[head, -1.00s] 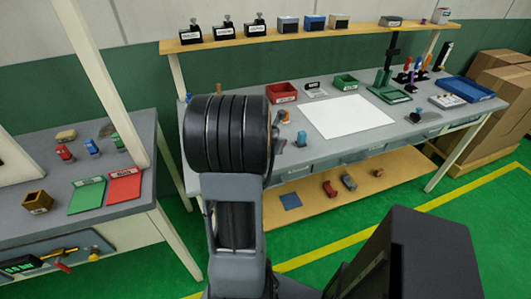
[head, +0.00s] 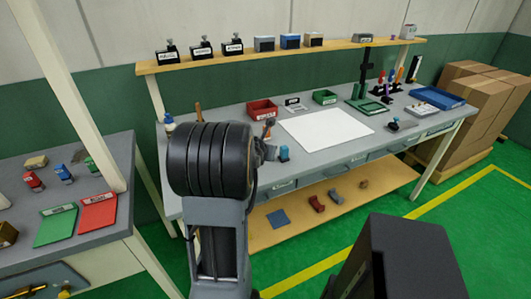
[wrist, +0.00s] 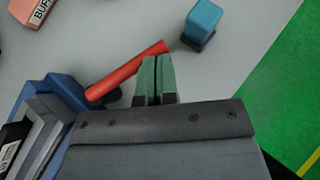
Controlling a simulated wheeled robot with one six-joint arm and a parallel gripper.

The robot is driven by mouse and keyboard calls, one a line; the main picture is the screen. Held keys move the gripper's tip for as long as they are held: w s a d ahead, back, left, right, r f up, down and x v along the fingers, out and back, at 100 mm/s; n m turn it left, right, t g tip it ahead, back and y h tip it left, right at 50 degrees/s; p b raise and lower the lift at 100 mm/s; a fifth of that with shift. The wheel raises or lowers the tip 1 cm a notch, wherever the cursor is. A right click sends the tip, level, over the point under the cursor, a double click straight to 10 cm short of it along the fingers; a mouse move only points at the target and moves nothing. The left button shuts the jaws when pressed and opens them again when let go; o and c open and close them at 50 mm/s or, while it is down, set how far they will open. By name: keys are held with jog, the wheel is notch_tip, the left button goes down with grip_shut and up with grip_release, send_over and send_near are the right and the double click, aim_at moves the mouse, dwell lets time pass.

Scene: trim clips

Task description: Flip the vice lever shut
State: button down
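In the wrist view, a blue vice (wrist: 62,92) with grey jaws sits at the left, partly cut off by the frame and my gripper's body. A red lever (wrist: 125,74) slants up and right from beside it. My gripper (wrist: 157,76) has green-tipped fingers that lie together, with only a thin dark line between them and nothing seen held. The fingers overlap the lever's right part in the picture; I cannot tell whether they touch it. In the head view, my arm hides the vice and the fingers.
A blue block on a dark base (wrist: 202,22) stands right of the fingers; it also shows in the head view (head: 284,153). A salmon labelled block (wrist: 33,10) is at upper left. The bench edge lies to the right. A white sheet (head: 325,128) covers clear bench space.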

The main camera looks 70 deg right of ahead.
dwell(0.5)
jog(key=shift+s+a+r, duration=0.15)
jog(key=shift+a+r, duration=0.15)
jog(key=shift+r, duration=0.1)
jog(key=s+a+r+p, duration=0.2)
jog(key=a+r+p, duration=0.2)
jog(key=a, duration=0.3)
jog(key=shift+s+r, duration=0.2)
jog(key=shift+r, duration=0.4)
